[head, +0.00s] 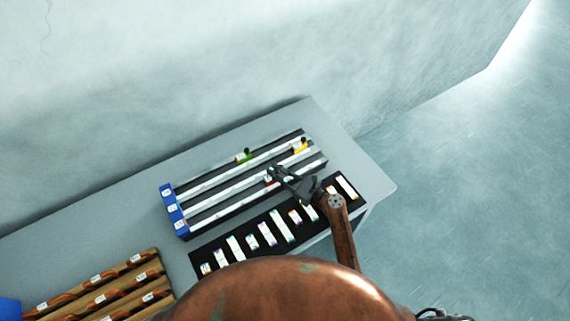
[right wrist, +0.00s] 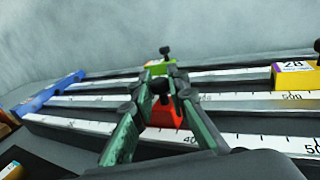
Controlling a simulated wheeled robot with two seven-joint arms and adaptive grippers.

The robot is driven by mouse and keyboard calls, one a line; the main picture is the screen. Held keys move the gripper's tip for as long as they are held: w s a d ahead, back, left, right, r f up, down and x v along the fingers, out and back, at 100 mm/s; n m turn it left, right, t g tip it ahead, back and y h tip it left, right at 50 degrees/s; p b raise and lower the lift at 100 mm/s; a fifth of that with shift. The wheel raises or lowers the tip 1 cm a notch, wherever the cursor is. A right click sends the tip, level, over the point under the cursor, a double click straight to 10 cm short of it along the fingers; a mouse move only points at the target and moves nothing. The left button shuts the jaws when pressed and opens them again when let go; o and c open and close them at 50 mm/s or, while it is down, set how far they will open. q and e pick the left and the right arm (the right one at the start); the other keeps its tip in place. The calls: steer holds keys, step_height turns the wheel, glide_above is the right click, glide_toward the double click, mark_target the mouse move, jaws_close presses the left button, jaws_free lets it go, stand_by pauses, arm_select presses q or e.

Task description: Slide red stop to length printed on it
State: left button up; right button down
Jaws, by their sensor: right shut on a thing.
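The red stop (head: 269,182) sits on the nearest white-scaled rail of the rack (head: 250,200), right of the rail's middle in the head view. In the right wrist view the red stop (right wrist: 165,117) shows between my fingers, with a black knob on top. My right gripper (head: 275,174) is shut on it; it also shows in the right wrist view (right wrist: 162,88). A scale mark reading about 40 shows just right of the stop, partly hidden by a finger. The length printed on the stop cannot be read. My left gripper is out of view.
A green stop (head: 243,156) and a yellow stop (head: 300,147) sit on other rails. Blue end blocks (head: 172,208) close the rails' left ends. A black mat (head: 240,236) with several pale pieces lies in front. A wooden rack (head: 110,286) stands at lower left.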

steer(key=shift+s+a, duration=0.5)
steer(key=shift+a, duration=0.35)
steer(key=shift+d, duration=0.1)
steer(key=shift+w, duration=0.1)
steer(key=c, duration=1.9)
jaws_free()
steer(key=shift+d, duration=0.15)
steer(key=shift+d, duration=0.2)
steer(key=v, duration=1.1)
steer(key=shift+s+d, duration=0.25)
steer(key=shift+d, duration=0.05)
